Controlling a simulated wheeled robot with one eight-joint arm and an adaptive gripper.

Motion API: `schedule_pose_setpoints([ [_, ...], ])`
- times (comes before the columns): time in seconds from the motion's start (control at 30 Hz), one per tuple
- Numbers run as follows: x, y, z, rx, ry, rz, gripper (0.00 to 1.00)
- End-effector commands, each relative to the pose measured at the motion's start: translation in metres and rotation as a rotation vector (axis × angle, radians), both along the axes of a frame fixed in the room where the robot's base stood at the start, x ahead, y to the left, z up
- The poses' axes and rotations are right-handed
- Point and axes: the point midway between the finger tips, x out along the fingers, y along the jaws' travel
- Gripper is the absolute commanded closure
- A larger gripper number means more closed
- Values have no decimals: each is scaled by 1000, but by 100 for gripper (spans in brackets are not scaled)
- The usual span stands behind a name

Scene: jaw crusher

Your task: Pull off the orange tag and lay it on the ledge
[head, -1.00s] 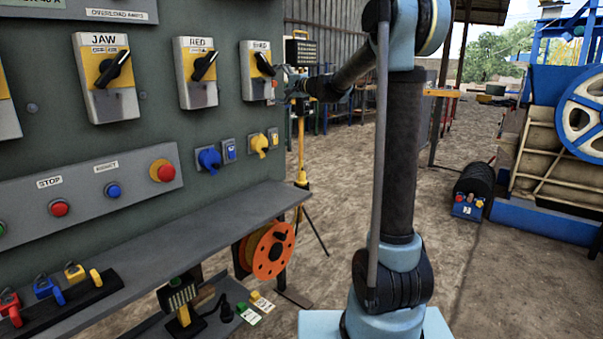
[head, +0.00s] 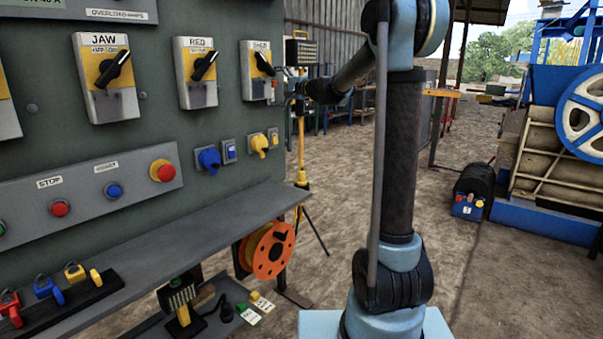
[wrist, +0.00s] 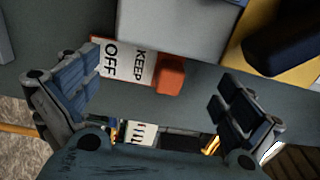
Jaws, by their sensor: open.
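The orange tag (wrist: 172,76), with a white face printed KEEP OFF, shows in the wrist view against the side of a grey switch box (wrist: 172,32). My gripper (wrist: 158,100) is open, with one finger to the left of the tag and the other to its lower right. The tag lies between and a little beyond the fingers, and nothing is held. In the head view my gripper (head: 290,86) is small beside the rightmost switch box (head: 256,70), and its fingers are hard to make out. The grey ledge (head: 190,232) runs along the panel below.
An orange cable reel (head: 273,250) is under the ledge.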

Motion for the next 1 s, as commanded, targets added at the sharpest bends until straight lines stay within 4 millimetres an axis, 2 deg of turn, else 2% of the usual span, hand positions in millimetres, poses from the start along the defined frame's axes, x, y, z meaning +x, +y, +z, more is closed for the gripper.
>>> schedule_pose_setpoints([
  [0.37,0,0,-8,0,0,0,0],
  [0.97,0,0,-8,0,0,0,0],
  [1.0,0,0,-8,0,0,0,2],
])
